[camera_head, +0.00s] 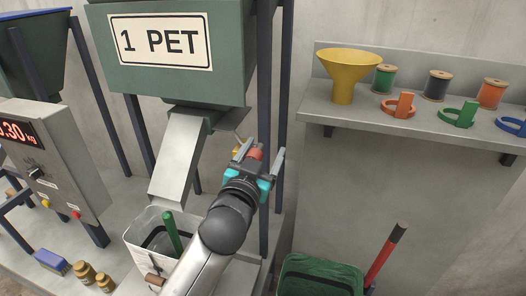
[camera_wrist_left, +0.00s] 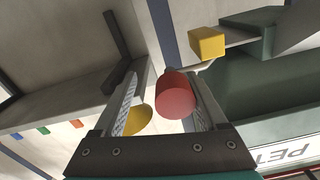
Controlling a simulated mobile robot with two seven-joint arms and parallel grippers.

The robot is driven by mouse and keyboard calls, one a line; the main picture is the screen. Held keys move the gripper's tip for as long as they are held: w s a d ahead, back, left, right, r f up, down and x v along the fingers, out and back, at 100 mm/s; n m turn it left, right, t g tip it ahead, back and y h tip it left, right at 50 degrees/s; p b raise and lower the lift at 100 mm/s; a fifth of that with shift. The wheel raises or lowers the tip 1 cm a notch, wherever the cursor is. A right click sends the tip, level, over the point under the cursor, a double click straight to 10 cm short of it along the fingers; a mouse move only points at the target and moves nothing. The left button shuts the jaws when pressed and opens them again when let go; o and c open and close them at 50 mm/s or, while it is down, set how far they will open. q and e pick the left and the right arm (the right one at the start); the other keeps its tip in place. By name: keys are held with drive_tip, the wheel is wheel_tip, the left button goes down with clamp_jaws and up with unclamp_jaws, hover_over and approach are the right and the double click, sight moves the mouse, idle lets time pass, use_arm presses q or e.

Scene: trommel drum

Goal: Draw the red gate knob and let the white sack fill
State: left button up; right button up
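The red gate knob (camera_head: 257,153) is by the green hopper labelled "1 PET", right of its metal chute (camera_head: 178,155). In the left wrist view the red knob (camera_wrist_left: 175,95) lies between the two fingers, nearer the right finger. My left gripper (camera_head: 259,165) is open around it, with a gap on the left finger's side. I cannot tell whether the right finger touches it. The white sack (camera_head: 136,236) stands open under the chute's lower end, partly hidden by my arm. A green rod-like thing shows at its mouth. My right gripper is not in view.
A yellow block (camera_wrist_left: 207,43) is close beyond the knob. Dark posts (camera_head: 266,90) stand beside the gripper. A shelf (camera_head: 330,110) at right holds a yellow funnel (camera_head: 346,70), spools and clamps. A scale box (camera_head: 50,160) stands left; a green bin (camera_head: 318,275) is below right.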

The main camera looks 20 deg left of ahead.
use_arm(q)
drive_tip(key=shift+s, duration=0.1)
drive_tip(key=s, duration=1.5)
drive_tip(key=shift+a+p, duration=0.25)
drive_tip(key=shift+p, duration=0.2)
